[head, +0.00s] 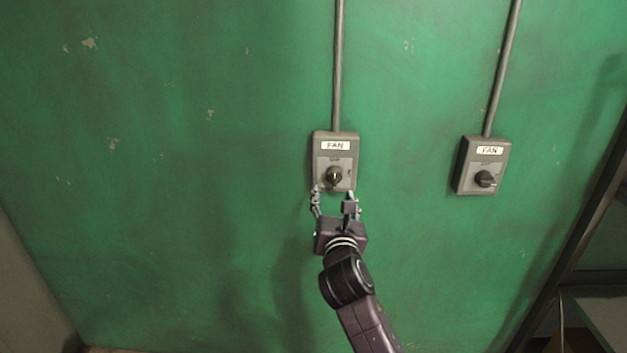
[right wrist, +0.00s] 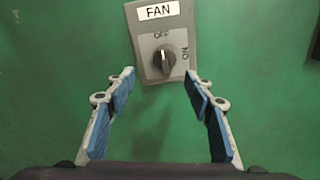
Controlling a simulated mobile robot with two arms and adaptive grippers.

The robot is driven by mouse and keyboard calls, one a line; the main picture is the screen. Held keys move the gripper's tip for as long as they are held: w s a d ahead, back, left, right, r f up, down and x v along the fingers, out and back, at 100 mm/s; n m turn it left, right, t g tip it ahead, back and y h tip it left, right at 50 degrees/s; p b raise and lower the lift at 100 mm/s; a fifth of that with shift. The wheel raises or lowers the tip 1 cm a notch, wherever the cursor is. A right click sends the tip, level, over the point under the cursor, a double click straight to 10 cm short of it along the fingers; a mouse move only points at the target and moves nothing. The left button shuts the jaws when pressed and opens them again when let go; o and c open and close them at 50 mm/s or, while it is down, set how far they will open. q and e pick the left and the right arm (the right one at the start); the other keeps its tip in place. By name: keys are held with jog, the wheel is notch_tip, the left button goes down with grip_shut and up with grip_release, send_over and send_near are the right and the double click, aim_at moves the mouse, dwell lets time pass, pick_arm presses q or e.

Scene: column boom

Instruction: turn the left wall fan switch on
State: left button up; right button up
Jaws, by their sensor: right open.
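The left fan switch (head: 322,160) is a grey wall box with a white FAN label and a dark rotary knob (head: 334,176). In the right wrist view the left fan switch (right wrist: 177,30) shows OFF above its knob (right wrist: 164,60) and ON to the right. The knob's grip stands about upright, in line with OFF. My right gripper (head: 334,194) is open and empty, just below the knob. In the wrist view its blue-padded fingers (right wrist: 160,90) are spread to either side below the knob, not closed on it. My left gripper is not in view.
A second fan switch (head: 484,165) with a black knob is on the same green wall (head: 200,200) to the right. A conduit (head: 338,65) runs up from each box. A dark frame and a shelf (head: 605,315) stand at the right edge. The wall on the left is clear.

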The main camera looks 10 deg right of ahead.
aim_at(336, 180)
jog(key=w+d, duration=0.2)
jog(key=w, duration=0.1)
jog(key=shift+d+r+p, duration=0.1)
jog(key=shift+r+p, duration=0.3)
jog(key=x, duration=0.3)
jog(key=shift+w+a, duration=0.2)
jog(key=shift+a, duration=0.1)
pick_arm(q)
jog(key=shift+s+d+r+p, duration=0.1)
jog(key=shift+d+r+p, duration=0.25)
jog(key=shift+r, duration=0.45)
pick_arm(e)
jog(key=shift+w+d+f, duration=0.1)
jog(key=shift+w+d, duration=0.1)
jog(key=shift+w, duration=0.4)
jog(key=c, duration=1.2)
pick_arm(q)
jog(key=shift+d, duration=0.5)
pick_arm(e)
jog(key=shift+o, duration=0.2)
